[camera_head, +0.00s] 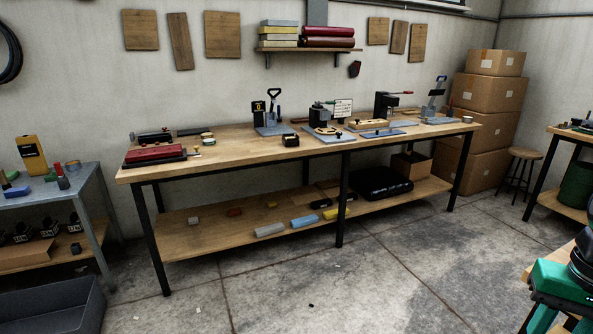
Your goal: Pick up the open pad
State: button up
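I cannot tell for certain which thing is the open pad; the objects are small at this distance. A small dark box-like piece (290,140) sits near the front edge of the long wooden workbench (250,162), left of its middle. Small flat round-edged pieces (207,139) lie further left on the bench. A long dark red block (155,153) lies at the bench's left end. Flat blue-grey plates (382,134) lie right of the middle. My gripper is not in view.
Stamping or press-like tools (270,115) stand along the bench's back. A lower shelf (190,238) holds loose blocks and a black bundle (382,183). A grey metal table (85,184) and grey bin (55,308) are at left. Concrete floor in front is mostly clear.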

aim_at(290, 140)
jog(key=z, duration=0.05)
jog(key=i, duration=2.5)
jog(key=u, duration=0.2)
jog(key=i, duration=1.35)
jog(key=u, duration=0.05)
